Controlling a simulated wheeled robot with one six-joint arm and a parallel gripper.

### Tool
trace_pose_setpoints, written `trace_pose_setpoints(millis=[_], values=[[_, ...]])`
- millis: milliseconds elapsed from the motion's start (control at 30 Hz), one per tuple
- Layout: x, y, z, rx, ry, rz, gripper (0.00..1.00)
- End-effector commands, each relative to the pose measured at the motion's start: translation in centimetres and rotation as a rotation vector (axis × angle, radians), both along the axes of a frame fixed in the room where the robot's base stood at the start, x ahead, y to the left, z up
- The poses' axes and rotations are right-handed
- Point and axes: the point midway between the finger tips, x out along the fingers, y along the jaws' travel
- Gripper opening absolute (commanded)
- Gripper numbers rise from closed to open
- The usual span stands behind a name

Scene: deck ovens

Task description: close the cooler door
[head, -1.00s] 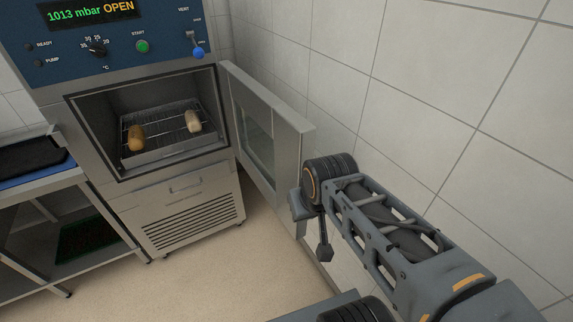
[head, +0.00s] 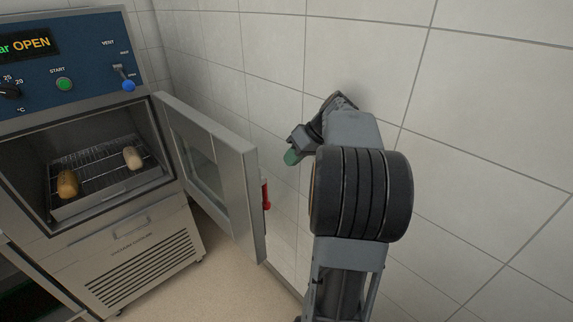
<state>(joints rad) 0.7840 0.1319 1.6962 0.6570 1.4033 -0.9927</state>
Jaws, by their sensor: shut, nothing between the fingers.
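The cooler door (head: 214,172) stands wide open, hinged at the right side of the cooler's chamber and swung out toward me. It has a window, and a red handle (head: 266,195) shows at its outer face near the free edge. The cooler (head: 140,250) is at the left, its chamber open to view. My gripper (head: 291,157) is in the air to the right of the door, near the wall, apart from the door and handle. It is shut and empty; its fingertips are small and partly hidden by the wrist.
Inside the chamber, a wire rack (head: 100,172) holds two loaves, one brown (head: 67,184) and one pale (head: 132,158). The tiled wall (head: 480,130) runs close along the right, behind my arm. The floor (head: 215,275) before the cooler is clear.

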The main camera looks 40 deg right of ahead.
Motion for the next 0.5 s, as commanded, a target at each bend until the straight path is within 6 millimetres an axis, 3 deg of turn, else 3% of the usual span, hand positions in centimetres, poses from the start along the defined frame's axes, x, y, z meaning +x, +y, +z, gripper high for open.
trace_pose_setpoints(millis=[500], values=[[2.9, 3.4, -5.8, -0.001, 0.004, -0.001, 0.0]])
